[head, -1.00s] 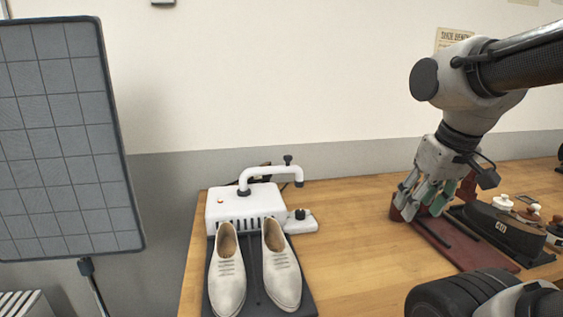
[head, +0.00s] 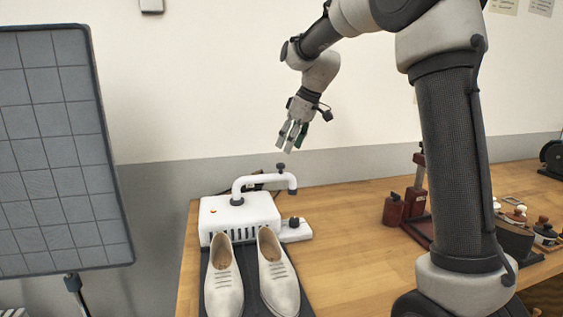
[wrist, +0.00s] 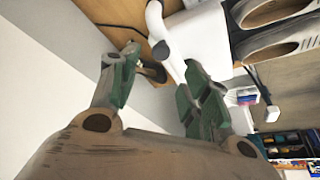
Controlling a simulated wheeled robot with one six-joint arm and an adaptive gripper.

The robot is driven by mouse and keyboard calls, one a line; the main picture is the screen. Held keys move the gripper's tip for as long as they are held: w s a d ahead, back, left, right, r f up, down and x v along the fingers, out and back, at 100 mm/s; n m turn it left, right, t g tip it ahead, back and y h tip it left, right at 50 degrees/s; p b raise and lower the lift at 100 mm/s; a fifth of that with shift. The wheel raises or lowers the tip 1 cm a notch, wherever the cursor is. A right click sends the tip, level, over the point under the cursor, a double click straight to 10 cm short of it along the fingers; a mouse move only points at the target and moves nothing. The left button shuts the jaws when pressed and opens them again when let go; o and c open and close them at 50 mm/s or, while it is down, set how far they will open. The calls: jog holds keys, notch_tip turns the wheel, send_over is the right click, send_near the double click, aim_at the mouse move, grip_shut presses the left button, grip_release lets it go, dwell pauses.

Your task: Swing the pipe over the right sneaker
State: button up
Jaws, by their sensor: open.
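A white curved pipe (head: 262,181) rises from a white machine box (head: 238,214) on the wooden table. Its outer end points down at the right, with a dark knob (head: 281,168) on top. The right sneaker (head: 277,273) and the left sneaker (head: 223,280), both white, stand side by side in front of the box. The pipe's end is behind and slightly right of the right sneaker. My gripper (head: 292,144) is open and empty, above the pipe's end and apart from it. In the wrist view, the pipe (wrist: 160,35) shows beyond the open fingers (wrist: 155,85).
A grey gridded panel (head: 62,150) on a stand is at the left. A dark red stand (head: 419,195) and several brushes and small pots are on the right of the table. Bare tabletop (head: 345,235) lies right of the sneakers.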

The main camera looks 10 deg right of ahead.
aim_at(281, 164)
jog(key=x, duration=0.7)
jog(key=shift+f, duration=0.2)
grip_shut()
